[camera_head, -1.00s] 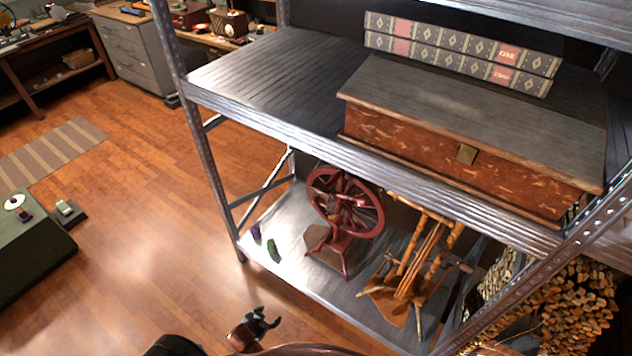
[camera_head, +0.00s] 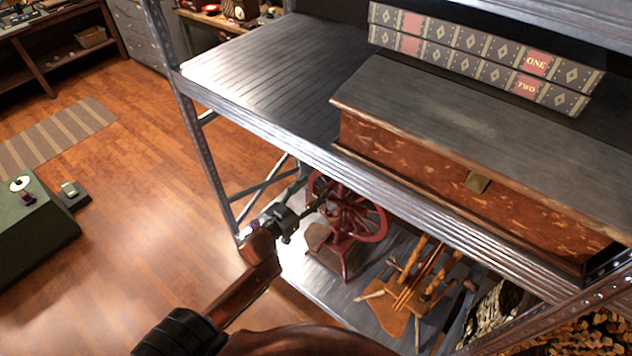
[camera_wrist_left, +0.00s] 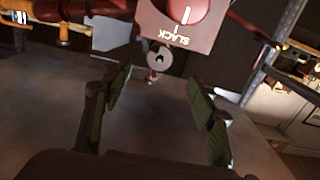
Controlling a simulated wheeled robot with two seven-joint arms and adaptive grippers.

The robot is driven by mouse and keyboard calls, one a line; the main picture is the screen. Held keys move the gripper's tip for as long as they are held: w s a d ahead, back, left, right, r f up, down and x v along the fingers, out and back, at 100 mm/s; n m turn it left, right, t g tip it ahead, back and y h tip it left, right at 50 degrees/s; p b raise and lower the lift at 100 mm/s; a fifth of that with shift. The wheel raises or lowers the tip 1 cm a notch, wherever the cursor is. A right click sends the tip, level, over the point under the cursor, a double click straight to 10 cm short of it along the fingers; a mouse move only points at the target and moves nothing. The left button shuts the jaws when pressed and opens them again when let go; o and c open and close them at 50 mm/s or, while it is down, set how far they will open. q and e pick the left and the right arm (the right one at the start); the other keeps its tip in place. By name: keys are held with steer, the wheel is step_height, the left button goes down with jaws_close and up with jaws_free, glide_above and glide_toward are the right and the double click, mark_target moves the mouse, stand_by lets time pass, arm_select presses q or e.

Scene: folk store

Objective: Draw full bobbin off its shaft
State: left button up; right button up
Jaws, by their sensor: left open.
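The dark red spinning wheel (camera_head: 378,224) stands on the lower shelf in the head view. My left gripper (camera_head: 312,193) is at the wheel's left side, with its fingers pointing toward it. In the left wrist view, my left gripper (camera_wrist_left: 158,78) is open with nothing between its green pads. Beyond the fingertips is a grey round end with a dark hole (camera_wrist_left: 160,60), below a plate marked SLACK (camera_wrist_left: 178,25) with a red knob. I cannot tell whether this round end belongs to the full bobbin or its shaft. My right gripper is not in view.
The upper shelf (camera_head: 250,75) overhangs the wheel and carries a long wooden box (camera_head: 420,160) and two patterned books (camera_head: 480,60). A metal post (camera_head: 200,150) stands left of my arm. A wooden stand (camera_head: 415,285) is right of the wheel.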

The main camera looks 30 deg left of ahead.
arm_select(q)
steer(key=w+b, duration=0.2)
steer(key=w, duration=0.2)
steer(key=shift+w+d+r, duration=0.1)
steer(key=shift+w+r, duration=0.05)
steer(key=w, duration=0.3)
steer(key=shift+w+d+r, duration=0.15)
steer(key=shift+w+d, duration=0.05)
steer(key=shift+w, duration=0.55)
steer(key=shift+w+d, duration=0.1)
steer(key=shift+w, duration=0.8)
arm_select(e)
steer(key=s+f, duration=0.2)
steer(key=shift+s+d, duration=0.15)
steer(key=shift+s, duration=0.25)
